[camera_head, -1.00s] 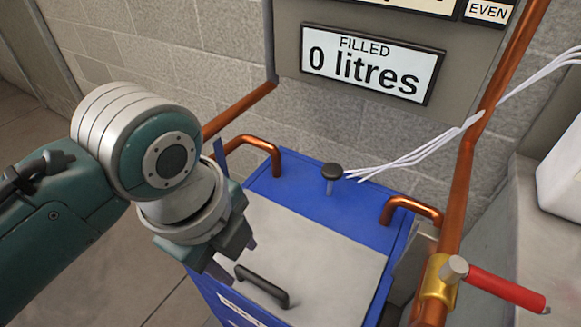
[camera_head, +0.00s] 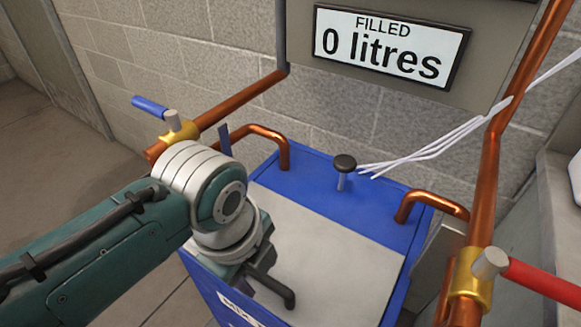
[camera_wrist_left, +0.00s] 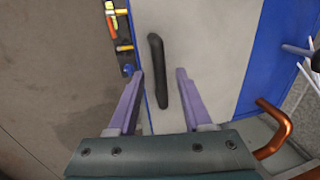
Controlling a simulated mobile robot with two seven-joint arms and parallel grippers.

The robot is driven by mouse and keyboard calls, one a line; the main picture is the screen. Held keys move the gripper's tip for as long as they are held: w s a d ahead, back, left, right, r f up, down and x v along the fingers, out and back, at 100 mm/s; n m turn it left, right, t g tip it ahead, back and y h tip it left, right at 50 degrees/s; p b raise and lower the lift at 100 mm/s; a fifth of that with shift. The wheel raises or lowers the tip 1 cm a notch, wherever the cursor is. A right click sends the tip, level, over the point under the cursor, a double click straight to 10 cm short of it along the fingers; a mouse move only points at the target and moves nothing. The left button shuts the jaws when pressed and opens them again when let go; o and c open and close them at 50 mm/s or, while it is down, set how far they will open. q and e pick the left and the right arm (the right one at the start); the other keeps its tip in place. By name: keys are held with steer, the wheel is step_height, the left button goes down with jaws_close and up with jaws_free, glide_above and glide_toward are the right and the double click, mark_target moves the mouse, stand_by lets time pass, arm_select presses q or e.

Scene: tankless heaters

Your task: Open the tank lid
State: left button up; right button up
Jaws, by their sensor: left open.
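The tank is a blue box (camera_head: 385,235) with a flat grey lid (camera_head: 345,250) on top, and the lid lies shut. A black bar handle (camera_head: 278,290) sits near the lid's front edge; the wrist partly hides it in the head view. In the left wrist view the handle (camera_wrist_left: 158,72) stands between the two open fingers of my left gripper (camera_wrist_left: 160,85), with its far part beyond the fingertips. I cannot tell whether the fingers are level with the handle or above it. My right gripper is not in view.
Copper pipes (camera_head: 484,200) run on both sides of the tank. A blue-levered valve (camera_head: 175,124) is at left, a red-levered valve (camera_head: 475,275) at right. A black knob (camera_head: 345,163) stands behind the lid. A sign (camera_head: 388,48) reads "FILLED 0 litres".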

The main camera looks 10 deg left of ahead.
arm_select(q)
jaws_close()
stand_by(1.4)
